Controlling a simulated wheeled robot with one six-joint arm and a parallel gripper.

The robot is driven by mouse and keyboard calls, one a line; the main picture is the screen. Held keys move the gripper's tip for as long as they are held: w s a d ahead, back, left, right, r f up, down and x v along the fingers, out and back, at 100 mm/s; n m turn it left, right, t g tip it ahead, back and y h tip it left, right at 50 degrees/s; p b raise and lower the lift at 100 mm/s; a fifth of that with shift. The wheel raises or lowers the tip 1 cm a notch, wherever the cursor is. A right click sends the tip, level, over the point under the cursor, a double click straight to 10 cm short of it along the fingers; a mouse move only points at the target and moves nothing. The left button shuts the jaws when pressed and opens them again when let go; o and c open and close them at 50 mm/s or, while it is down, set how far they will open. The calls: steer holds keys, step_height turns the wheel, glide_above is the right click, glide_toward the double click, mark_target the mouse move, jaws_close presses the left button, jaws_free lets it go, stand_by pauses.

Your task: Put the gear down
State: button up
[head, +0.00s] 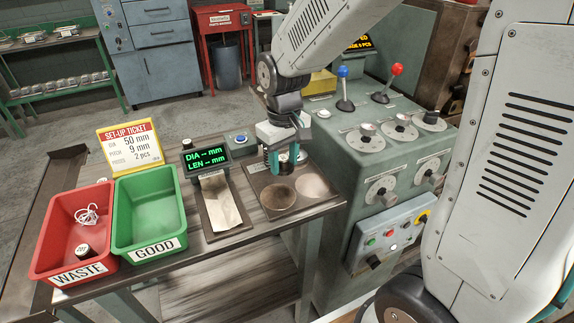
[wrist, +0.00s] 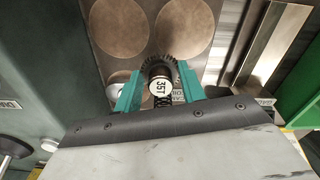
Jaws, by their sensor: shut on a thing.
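The gear (wrist: 158,64) is dark and toothed, with a hub labelled 35T, and sits between the teal fingers of my gripper (wrist: 160,92) in the wrist view. My gripper is shut on its hub. In the head view my gripper (head: 280,160) points down at the back of a brown board (head: 250,181) with round marked spots.
A red WASTE bin (head: 42,262) holds a white tangle and a small dark labelled part. A green GOOD bin (head: 118,241) looks empty. A display (head: 205,157) and paper-covered board (head: 222,208) stand left of my gripper. The grey machine (head: 338,128) is close on the right.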

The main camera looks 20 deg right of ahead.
mark_target(287, 166)
steer(key=shift+w+d+f, duration=0.1)
steer(key=shift+w+d, duration=0.5)
steer(key=shift+w, duration=0.1)
steer(key=shift+f, duration=1.75)
steer(key=shift+f, duration=0.1)
steer(key=o, duration=1.1)
steer(key=shift+o, duration=0.2)
